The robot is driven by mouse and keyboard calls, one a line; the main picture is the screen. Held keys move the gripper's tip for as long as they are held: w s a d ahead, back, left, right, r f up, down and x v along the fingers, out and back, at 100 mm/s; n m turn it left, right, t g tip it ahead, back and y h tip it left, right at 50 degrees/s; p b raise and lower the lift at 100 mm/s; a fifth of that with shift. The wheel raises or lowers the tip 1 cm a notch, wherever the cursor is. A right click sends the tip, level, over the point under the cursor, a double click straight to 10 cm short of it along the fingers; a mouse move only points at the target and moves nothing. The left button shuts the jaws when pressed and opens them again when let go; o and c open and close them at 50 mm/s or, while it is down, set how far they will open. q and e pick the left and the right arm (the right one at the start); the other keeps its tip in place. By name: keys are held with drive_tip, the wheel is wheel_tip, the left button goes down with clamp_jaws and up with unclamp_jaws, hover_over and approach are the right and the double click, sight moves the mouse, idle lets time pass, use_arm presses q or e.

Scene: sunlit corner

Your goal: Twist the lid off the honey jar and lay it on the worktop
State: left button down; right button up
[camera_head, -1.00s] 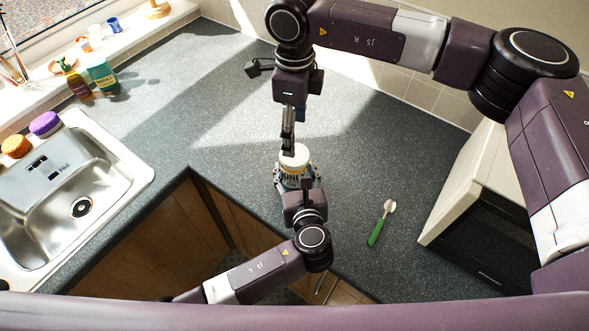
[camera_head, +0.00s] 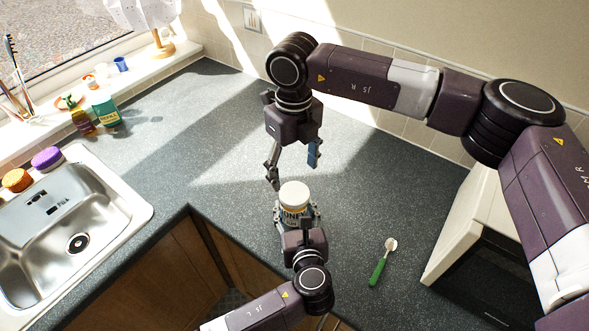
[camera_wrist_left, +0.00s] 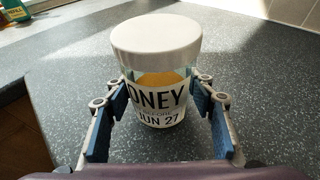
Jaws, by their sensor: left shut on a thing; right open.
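The honey jar (camera_head: 291,214) stands upright on the dark worktop (camera_head: 226,150) near its front corner. Its white lid (camera_head: 294,194) sits on top of it. In the left wrist view the jar (camera_wrist_left: 160,100) shows a HONEY label and amber contents, with the lid (camera_wrist_left: 156,35) on its mouth. My left gripper (camera_head: 297,216) is shut on the jar's body, with a finger on each side. My right gripper (camera_head: 293,170) is open and empty, pointing down behind and above the jar, apart from the lid.
A green-handled spoon or brush (camera_head: 382,262) lies right of the jar. A steel sink (camera_head: 85,235) is at left, with bottles (camera_head: 104,108) and two sponges (camera_head: 46,158) near it. A white appliance (camera_head: 460,235) stands at right. The worktop behind the jar is clear.

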sight(294, 193)
drive_tip(key=m, duration=1)
use_arm(q)
drive_tip(key=shift+f, duration=0.1)
use_arm(e)
drive_tip(key=m, duration=0.4)
drive_tip(key=shift+m, duration=0.4)
drive_tip(key=m, duration=0.4)
drive_tip(key=shift+m, duration=0.3)
drive_tip(key=shift+f, duration=4)
drive_tip(key=shift+c, duration=0.4)
